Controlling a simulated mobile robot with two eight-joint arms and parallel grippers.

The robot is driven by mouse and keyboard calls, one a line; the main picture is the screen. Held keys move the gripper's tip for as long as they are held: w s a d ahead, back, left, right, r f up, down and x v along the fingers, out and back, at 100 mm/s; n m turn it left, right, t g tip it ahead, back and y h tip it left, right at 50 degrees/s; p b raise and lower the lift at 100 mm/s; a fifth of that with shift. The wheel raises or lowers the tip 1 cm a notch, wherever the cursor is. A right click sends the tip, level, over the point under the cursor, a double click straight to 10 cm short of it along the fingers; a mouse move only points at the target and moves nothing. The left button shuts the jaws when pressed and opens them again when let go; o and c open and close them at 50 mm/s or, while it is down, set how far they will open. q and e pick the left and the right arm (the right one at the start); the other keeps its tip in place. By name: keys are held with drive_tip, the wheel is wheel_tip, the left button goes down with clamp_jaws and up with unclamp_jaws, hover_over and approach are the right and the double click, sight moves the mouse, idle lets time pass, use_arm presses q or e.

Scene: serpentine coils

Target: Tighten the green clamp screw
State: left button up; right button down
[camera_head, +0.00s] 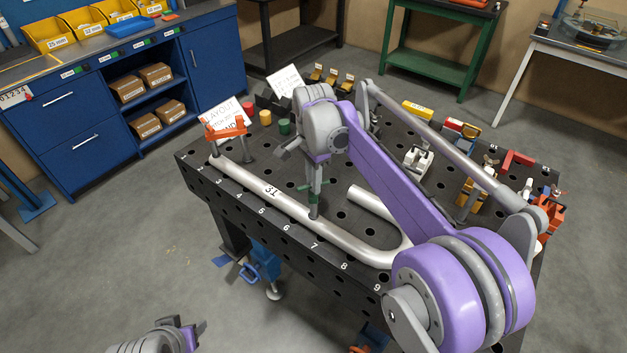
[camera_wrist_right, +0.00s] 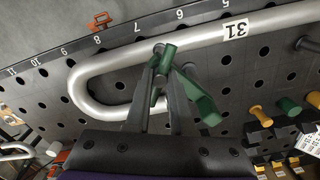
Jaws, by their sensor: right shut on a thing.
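The green clamp (camera_head: 315,198) stands on the dark perforated table beside a bent silver tube (camera_head: 350,245) labelled 31. In the right wrist view its green screw handle (camera_wrist_right: 168,58) shows between my fingertips, and its green arm (camera_wrist_right: 200,95) slants to the right. My right gripper (camera_head: 312,178) points down over the clamp; in the right wrist view the fingers (camera_wrist_right: 166,70) are closed about the screw. The fingers partly hide the screw's lower part. My left gripper (camera_head: 197,330) is at the lower left, off the table, apart from everything; its fingers are mostly unclear.
The table (camera_head: 225,205) has numbered holes along its front edge. An orange clamp (camera_head: 226,131) stands at the tube's left end. Red, yellow and green pegs (camera_head: 265,117) stand behind. Several tools crowd the right side. A blue cabinet (camera_head: 75,120) stands at the left.

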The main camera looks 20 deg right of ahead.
drive_tip(key=c, duration=0.8)
unclamp_jaws()
drive_tip(key=shift+o, duration=0.2)
wheel_tip(320, 180, up, 11)
drive_tip(key=shift+p, duration=0.45)
drive_tip(key=s+d+f+n+t, duration=0.1)
drive_tip(key=s+f+n+t, duration=0.2)
drive_tip(key=s+f+n, duration=0.4)
drive_tip(key=s+d+f+n+t, duration=0.2)
drive_tip(key=s+f+n, duration=0.5)
drive_tip(key=s, duration=1)
wheel_tip(320, 180, down, 3)
drive_tip(key=shift+s+f+t, duration=0.15)
drive_tip(key=shift+s+t, duration=0.2)
drive_tip(key=shift+t, duration=0.15)
